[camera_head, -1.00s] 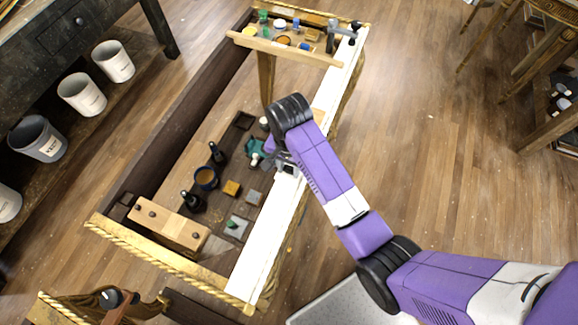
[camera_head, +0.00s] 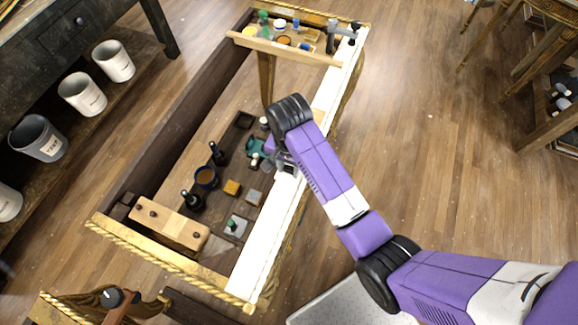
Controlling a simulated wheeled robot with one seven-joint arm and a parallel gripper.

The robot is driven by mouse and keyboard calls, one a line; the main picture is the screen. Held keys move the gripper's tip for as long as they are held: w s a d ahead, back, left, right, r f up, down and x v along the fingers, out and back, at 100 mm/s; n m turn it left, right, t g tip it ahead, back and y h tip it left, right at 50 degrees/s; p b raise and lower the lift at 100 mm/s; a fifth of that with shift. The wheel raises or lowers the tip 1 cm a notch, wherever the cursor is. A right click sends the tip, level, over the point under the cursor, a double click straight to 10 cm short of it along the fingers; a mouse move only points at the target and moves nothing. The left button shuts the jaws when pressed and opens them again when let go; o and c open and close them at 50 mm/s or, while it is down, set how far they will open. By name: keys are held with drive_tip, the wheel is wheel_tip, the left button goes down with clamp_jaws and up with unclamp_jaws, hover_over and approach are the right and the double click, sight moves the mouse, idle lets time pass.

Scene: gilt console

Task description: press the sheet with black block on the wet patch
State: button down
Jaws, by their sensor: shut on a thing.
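My gripper (camera_head: 284,163) is at the end of my purple arm, low over the inner edge of the long white strip of the gilt console (camera_head: 258,262). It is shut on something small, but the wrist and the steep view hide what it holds. I cannot make out the black block. No wet patch can be made out on the white strip.
In the recess stand dark bottles (camera_head: 192,201), a dark mug (camera_head: 206,177), a yellow block (camera_head: 232,188) and a teal cloth-like thing (camera_head: 256,150) close left of the gripper. A wooden block with knobs (camera_head: 172,222) lies at the near end. A shelf of small pots (camera_head: 284,47) crosses the far end.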

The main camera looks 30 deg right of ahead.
drive_tip(key=shift+w+a+r, duration=0.1)
drive_tip(key=shift+r, duration=3.3)
